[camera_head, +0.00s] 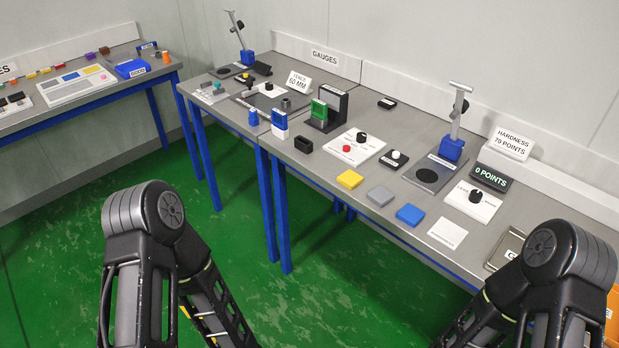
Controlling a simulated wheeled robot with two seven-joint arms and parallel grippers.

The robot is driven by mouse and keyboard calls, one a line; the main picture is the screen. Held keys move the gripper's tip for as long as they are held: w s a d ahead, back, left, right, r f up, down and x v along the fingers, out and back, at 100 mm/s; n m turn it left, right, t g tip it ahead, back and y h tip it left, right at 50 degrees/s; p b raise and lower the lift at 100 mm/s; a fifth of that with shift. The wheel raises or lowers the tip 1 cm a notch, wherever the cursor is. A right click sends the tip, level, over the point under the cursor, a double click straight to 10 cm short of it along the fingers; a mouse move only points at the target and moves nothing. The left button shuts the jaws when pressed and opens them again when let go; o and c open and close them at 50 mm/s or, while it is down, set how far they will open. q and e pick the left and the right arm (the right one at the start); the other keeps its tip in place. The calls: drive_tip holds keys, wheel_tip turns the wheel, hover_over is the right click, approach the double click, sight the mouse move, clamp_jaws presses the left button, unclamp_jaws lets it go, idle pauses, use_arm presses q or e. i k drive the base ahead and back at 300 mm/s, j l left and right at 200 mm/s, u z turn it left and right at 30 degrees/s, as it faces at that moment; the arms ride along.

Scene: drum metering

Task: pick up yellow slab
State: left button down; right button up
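The yellow slab (349,179) lies flat near the front edge of the grey-topped bench (330,162). A grey slab (380,196) and a blue slab (410,215) lie to its right in a row along the same edge. Neither gripper is in view. Nothing touches the yellow slab.
Behind the slabs are a white panel with red and black knobs (355,147) and a black knob box (394,160). A blue-based stand (452,150) and a "0 POINTS" display (490,178) are further right. A white square (447,233) lies right of the blue slab.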

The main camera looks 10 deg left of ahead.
sight(349, 179)
drive_tip(key=j+z, duration=0.1)
drive_tip(key=z, duration=0.35)
drive_tip(key=j+z, duration=0.1)
drive_tip(key=z, duration=0.4)
drive_tip(key=i+j+z, duration=0.1)
drive_tip(key=z, duration=0.35)
drive_tip(key=j+z, duration=0.25)
drive_tip(key=j, duration=0.2)
drive_tip(key=k+j+z, duration=0.1)
drive_tip(key=j+z, duration=0.15)
drive_tip(key=j, duration=0.15)
drive_tip(key=k+j+z, duration=0.15)
drive_tip(key=j+z, duration=0.15)
drive_tip(key=k+j+z, duration=0.25)
drive_tip(key=j, duration=0.25)
drive_tip(key=k+j, duration=0.15)
drive_tip(key=j, duration=0.25)
drive_tip(key=k+j, duration=0.1)
drive_tip(key=j, duration=0.3)
